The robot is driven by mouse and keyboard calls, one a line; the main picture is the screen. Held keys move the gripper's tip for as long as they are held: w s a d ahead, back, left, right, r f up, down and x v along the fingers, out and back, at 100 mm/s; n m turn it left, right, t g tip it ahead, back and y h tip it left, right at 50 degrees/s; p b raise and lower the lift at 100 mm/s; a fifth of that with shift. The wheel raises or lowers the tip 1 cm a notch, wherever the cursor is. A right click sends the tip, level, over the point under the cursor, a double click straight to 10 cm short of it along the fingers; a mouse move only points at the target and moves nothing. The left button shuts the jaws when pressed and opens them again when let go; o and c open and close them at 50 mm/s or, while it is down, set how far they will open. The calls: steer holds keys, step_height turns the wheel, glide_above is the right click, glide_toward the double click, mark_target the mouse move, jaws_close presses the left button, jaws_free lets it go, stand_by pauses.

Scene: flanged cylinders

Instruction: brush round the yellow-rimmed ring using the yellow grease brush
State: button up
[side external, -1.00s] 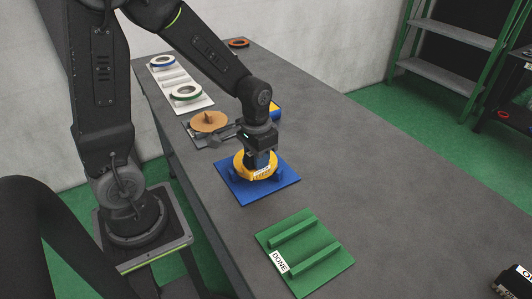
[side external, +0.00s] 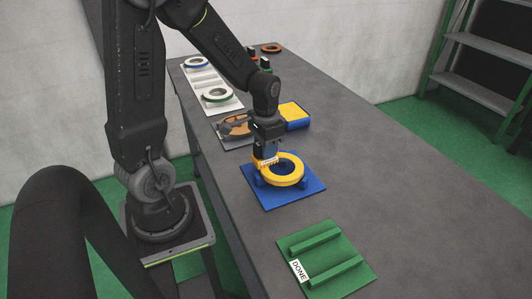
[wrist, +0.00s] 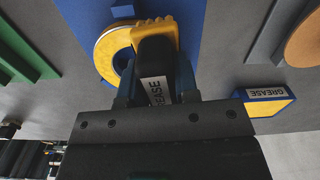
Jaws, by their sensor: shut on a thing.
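The yellow-rimmed ring (side external: 287,172) lies on blue supports on a blue mat (side external: 300,201). In the wrist view the ring (wrist: 108,48) is partly hidden by the brush. The yellow grease brush (wrist: 164,38) has a yellow head, a black handle and a GREASE label. My gripper (side external: 267,149) is shut on the brush handle, with a finger on each side of it in the wrist view (wrist: 155,88).
A blue-and-yellow GREASE box (side external: 295,116) stands behind the mat. A brown disc (side external: 235,127) lies at the back left. A white tray (side external: 208,84) holds a blue-rimmed and a green-rimmed ring. A green DONE plate (side external: 326,262) with two rails lies in front. The right side is clear.

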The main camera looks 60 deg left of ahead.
steer(key=shift+w+a, duration=0.7)
steer(key=shift+w, duration=1.45)
steer(key=shift+w+d, duration=0.25)
steer(key=shift+w, duration=0.25)
steer(key=shift+w+d, duration=0.2)
steer(key=shift+w, duration=0.3)
steer(key=shift+w+d, duration=0.75)
steer(key=shift+d, duration=0.35)
steer(key=shift+w+d, duration=0.15)
steer(key=shift+d, duration=0.35)
step_height(320, 180, up, 8)
